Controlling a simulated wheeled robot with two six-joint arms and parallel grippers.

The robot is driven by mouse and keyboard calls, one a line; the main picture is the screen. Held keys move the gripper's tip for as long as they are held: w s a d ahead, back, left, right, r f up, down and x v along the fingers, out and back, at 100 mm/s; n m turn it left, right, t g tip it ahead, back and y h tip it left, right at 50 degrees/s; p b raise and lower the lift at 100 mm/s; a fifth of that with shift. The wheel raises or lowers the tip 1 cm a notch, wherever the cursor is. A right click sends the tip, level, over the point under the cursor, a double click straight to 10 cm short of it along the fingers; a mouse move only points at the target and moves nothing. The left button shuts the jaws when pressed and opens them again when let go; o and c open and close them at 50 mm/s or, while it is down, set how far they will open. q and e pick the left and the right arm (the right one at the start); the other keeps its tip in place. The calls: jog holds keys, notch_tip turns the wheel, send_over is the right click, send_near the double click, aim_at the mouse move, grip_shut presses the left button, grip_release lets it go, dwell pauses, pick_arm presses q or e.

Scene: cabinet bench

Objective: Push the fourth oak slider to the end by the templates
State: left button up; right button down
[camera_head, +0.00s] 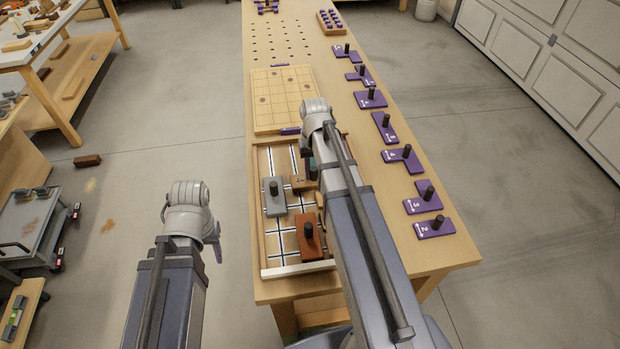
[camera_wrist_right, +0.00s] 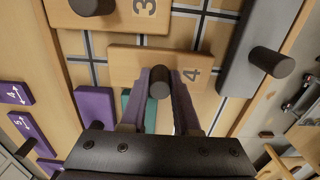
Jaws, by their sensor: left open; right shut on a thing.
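The fourth oak slider (camera_head: 297,183) is a light wooden block marked 4 in the shallow bench tray (camera_head: 256,215). In the right wrist view the oak slider (camera_wrist_right: 130,67) has a dark round knob. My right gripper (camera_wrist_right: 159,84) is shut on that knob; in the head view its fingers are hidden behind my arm. The templates are purple plates with dark pegs, such as the one marked 4 (camera_head: 403,158), along the bench's right side. My left gripper (camera_head: 214,242) hangs left of the bench, away from the tray; its fingers are barely visible.
A grey slider (camera_head: 267,207) lies left of the oak slider, and a red-brown slider (camera_head: 312,250) is nearer me. An oak slider marked 3 (camera_wrist_right: 130,14) and a teal piece (camera_wrist_right: 151,122) show in the right wrist view. A gridded board (camera_head: 283,95) lies beyond the tray.

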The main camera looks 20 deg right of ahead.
jog(key=shift+s+d, duration=0.25)
jog(key=shift+d, duration=0.8)
jog(key=shift+s+d, duration=0.3)
jog(key=shift+d, duration=0.75)
jog(key=shift+s+d, duration=0.25)
jog(key=shift+d, duration=0.8)
jog(key=c, duration=0.6)
grip_release()
jog(key=shift+c, duration=0.2)
jog(key=shift+r, duration=0.2)
notch_tip(320, 180, up, 7)
jog(key=p, duration=0.7)
jog(key=shift+p, duration=0.3)
